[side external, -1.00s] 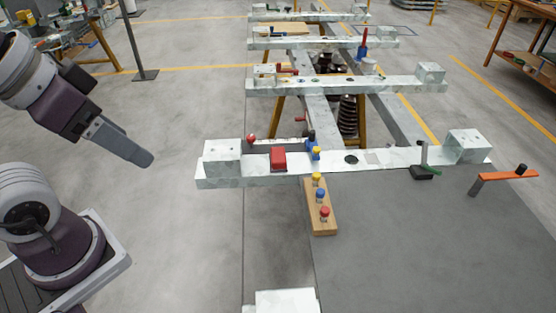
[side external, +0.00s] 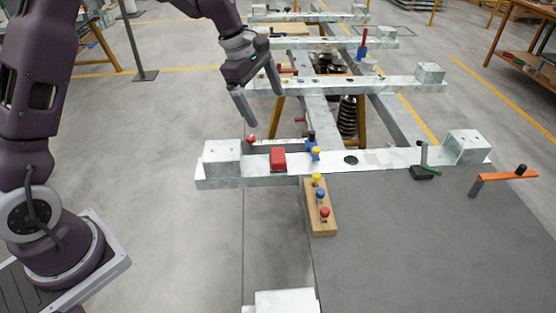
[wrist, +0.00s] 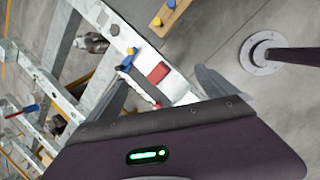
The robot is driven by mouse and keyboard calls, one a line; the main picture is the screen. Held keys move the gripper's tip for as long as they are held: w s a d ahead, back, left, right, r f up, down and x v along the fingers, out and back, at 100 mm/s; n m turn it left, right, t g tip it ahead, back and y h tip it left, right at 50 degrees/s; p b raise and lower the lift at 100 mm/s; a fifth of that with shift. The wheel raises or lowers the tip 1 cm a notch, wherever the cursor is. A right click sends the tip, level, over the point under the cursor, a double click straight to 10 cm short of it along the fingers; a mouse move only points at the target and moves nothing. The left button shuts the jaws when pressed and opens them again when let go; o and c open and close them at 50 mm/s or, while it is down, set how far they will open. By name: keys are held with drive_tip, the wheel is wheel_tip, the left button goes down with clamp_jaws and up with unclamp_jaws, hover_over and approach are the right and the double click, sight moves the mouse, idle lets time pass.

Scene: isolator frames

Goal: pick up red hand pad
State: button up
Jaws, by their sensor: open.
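The red hand pad (side external: 277,159) is a small red block lying on the near pale beam (side external: 385,158), right of a square metal block. It also shows in the wrist view (wrist: 158,73), between my two fingers. My gripper (side external: 263,110) is open and empty, above and a little behind the pad, clear of the beam. In the wrist view the fingers of my gripper (wrist: 160,90) are spread on either side of the pad, with nothing held.
A square metal block (side external: 222,157) and a red knob (side external: 251,139) sit close left of the pad. A blue and yellow part (side external: 314,150) stands to its right. A wooden strip with coloured knobs (side external: 319,208) lies in front. The grey tabletop (side external: 430,240) is mostly bare.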

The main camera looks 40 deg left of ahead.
sight(277, 155)
drive_tip(key=w+a+f+n, duration=0.1)
drive_tip(key=w+f+n, duration=0.1)
drive_tip(key=f, duration=0.6)
drive_tip(key=w+a+f+n, duration=0.1)
drive_tip(key=w+f+n, duration=0.2)
drive_tip(key=f, duration=0.5)
drive_tip(key=w+a+f+n, duration=0.1)
drive_tip(key=w+f+n, duration=0.1)
drive_tip(key=f, duration=0.5)
drive_tip(key=shift+w+a+f+g, duration=0.1)
drive_tip(key=shift+w+f+g, duration=0.3)
drive_tip(key=shift+w, duration=0.25)
drive_tip(key=c, duration=1.5)
drive_tip(key=shift+r, duration=0.15)
wheel_tip(277, 155, up, 10)
drive_tip(key=shift+f, duration=0.1)
